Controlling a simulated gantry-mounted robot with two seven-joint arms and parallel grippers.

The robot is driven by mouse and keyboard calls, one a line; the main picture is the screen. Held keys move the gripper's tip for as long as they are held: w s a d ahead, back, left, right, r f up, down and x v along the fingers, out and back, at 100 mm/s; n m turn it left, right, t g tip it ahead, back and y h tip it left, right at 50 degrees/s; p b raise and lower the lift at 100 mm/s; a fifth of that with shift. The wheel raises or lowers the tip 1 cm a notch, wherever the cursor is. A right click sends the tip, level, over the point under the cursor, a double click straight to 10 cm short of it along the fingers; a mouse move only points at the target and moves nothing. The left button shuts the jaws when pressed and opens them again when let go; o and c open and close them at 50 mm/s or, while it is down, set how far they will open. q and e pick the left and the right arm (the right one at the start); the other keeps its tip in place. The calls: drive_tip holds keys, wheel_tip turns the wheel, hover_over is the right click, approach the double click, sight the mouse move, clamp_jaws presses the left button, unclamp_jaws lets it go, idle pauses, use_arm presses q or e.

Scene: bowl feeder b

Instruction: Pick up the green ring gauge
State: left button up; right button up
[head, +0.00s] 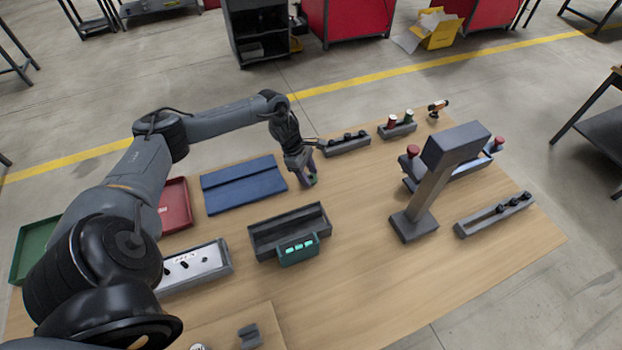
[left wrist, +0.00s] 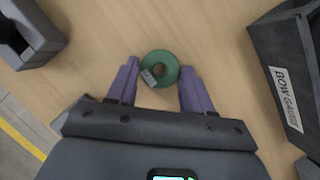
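The green ring gauge (left wrist: 172,60) lies on the wooden table in the left wrist view, a thick green ring with a small grey tag on its side. A bit of it shows in the head view (head: 313,180), mostly hidden by my gripper. My left gripper (left wrist: 155,77) is open, with its two purple fingers on either side of the ring's near part. There is a gap between the left finger and the ring; the right finger is close to it, and I cannot tell if they touch. The left gripper also shows in the head view (head: 307,180). My right gripper is not in view.
A dark grey trough labelled as a bow gauge holder (left wrist: 277,55) stands right of the ring in the left wrist view. A blue folded mat (head: 243,185), a grey rack (head: 347,147) and a tall grey stand (head: 433,190) are on the table. Bare table lies right of the gripper.

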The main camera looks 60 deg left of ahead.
use_arm(q)
drive_tip(key=c, duration=0.6)
drive_tip(key=shift+c, duration=0.3)
drive_tip(key=shift+r, duration=0.15)
